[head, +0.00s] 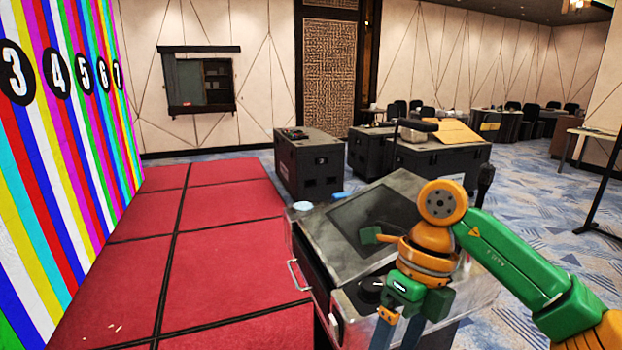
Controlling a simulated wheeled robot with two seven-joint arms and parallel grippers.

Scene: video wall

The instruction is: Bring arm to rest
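My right arm (510,262), green and orange, comes in from the right edge. It is bent, with its orange joint high over the metal-edged case. My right gripper (398,334) points down at the bottom of the picture, in front of the case. Its two blue-grey fingers stand apart with a gap between them, and I see nothing held. The fingertips run to the bottom edge of the picture. My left arm and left gripper are not in view.
The case (318,250) has a dark screen (378,216) and a black knob (371,290) close to my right gripper. Red platform panels (225,243) lie to the left, beside a striped video wall (50,150). Black cases (308,165) stand behind. Carpet is open at right.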

